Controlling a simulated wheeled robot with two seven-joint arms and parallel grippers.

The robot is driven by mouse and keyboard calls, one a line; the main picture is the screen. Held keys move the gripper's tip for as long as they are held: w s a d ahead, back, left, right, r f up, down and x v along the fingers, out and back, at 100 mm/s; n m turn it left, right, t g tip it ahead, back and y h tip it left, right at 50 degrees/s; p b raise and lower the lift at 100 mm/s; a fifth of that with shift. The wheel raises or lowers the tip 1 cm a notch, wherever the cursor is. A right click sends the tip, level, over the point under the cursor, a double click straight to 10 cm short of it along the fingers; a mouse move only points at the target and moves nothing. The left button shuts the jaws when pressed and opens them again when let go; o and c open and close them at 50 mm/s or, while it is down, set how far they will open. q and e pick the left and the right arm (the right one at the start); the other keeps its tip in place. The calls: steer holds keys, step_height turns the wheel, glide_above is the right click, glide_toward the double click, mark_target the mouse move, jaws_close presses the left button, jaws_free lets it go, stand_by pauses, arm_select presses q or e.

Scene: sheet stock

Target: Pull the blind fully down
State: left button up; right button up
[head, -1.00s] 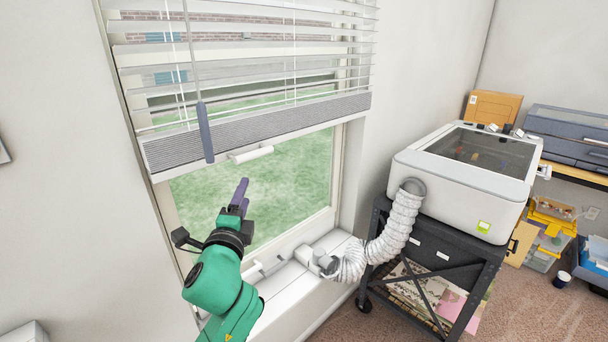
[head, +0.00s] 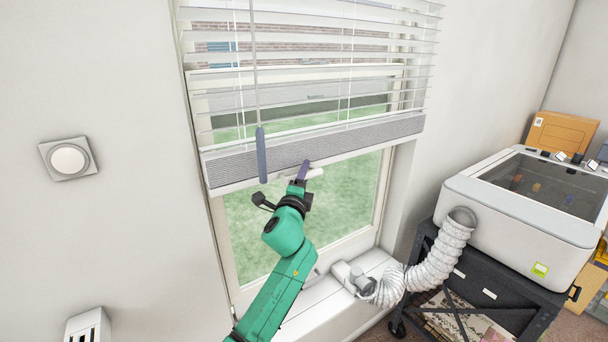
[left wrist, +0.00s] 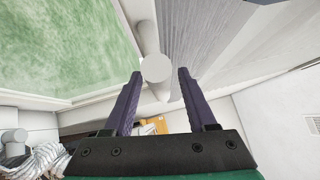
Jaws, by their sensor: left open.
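The white slatted blind (head: 320,143) hangs over the upper part of the window, its slats stacked at the bottom. Window glass shows below it. A white bar handle (head: 316,173) sits at its bottom edge. My left gripper (head: 304,170) is raised to this handle, its purple fingers overlapping it in the head view. In the left wrist view the left gripper (left wrist: 159,72) is open, and the handle's round end (left wrist: 156,68) shows between the fingertips. I cannot tell whether either finger touches it. The blind's ridged stack (left wrist: 205,35) is beside the fingers. My right gripper is not in view.
A grey-blue wand (head: 261,155) hangs before the blind, left of my gripper. A white sill (head: 310,305) holds a hose fitting (head: 352,277); its ribbed hose (head: 440,255) runs to a white machine (head: 530,210) on a black cart. The left wall carries a round dial (head: 68,159).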

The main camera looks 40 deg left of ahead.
arm_select(q)
jaws_close()
stand_by(1.4)
